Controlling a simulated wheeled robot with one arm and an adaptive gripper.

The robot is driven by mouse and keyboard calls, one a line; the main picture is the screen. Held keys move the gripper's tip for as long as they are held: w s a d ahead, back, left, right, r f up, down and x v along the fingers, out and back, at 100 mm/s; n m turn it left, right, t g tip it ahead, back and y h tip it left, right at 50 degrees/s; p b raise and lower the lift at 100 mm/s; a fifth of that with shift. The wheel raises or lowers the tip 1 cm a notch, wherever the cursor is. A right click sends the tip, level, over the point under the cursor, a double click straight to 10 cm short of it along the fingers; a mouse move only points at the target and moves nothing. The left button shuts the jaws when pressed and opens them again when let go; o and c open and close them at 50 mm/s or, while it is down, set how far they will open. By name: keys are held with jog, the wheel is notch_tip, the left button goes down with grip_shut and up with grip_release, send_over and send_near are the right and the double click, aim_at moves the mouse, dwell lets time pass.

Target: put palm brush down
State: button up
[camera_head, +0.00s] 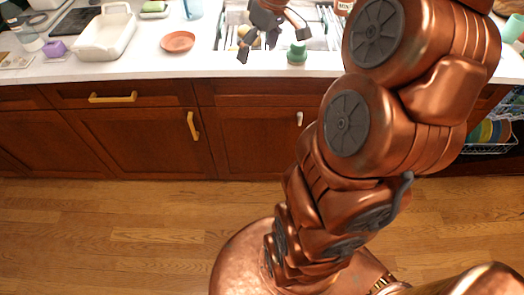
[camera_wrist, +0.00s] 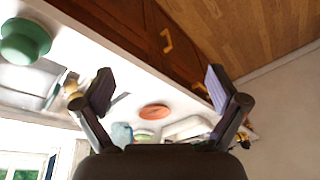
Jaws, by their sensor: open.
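The palm brush (camera_head: 297,53) looks like a green knob on a wider green base. It stands upright on the white counter, close to the front edge and just in front of the sink. It appears to be the green round object (camera_wrist: 24,40) at the upper left of the wrist view, outside the jaws. My gripper (camera_head: 273,43) is over the sink's front area, just left of the brush and apart from it. In the wrist view its two fingers (camera_wrist: 159,88) are spread wide with nothing between them.
The sink (camera_head: 232,38) lies behind and below my gripper. To its left on the counter (camera_head: 215,64) are a terracotta plate (camera_head: 178,41), a blue cup (camera_head: 193,9) and a white basin (camera_head: 103,36). A dishwasher rack with plates (camera_head: 488,131) is at the right. The counter's front strip is mostly clear.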

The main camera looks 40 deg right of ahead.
jog(key=s+a+f+g, duration=0.2)
jog(key=s+a+f, duration=0.2)
jog(key=s+a, duration=0.85)
jog(key=s+a+f+m+g+h, duration=0.1)
jog(key=s+a+f, duration=0.1)
jog(key=s, duration=0.4)
jog(key=s+a+f+m+g, duration=0.1)
jog(key=s+a+f, duration=0.2)
jog(key=s, duration=0.3)
jog(key=shift+s+h, duration=0.15)
jog(key=shift+h, duration=0.25)
jog(key=shift+a, duration=0.1)
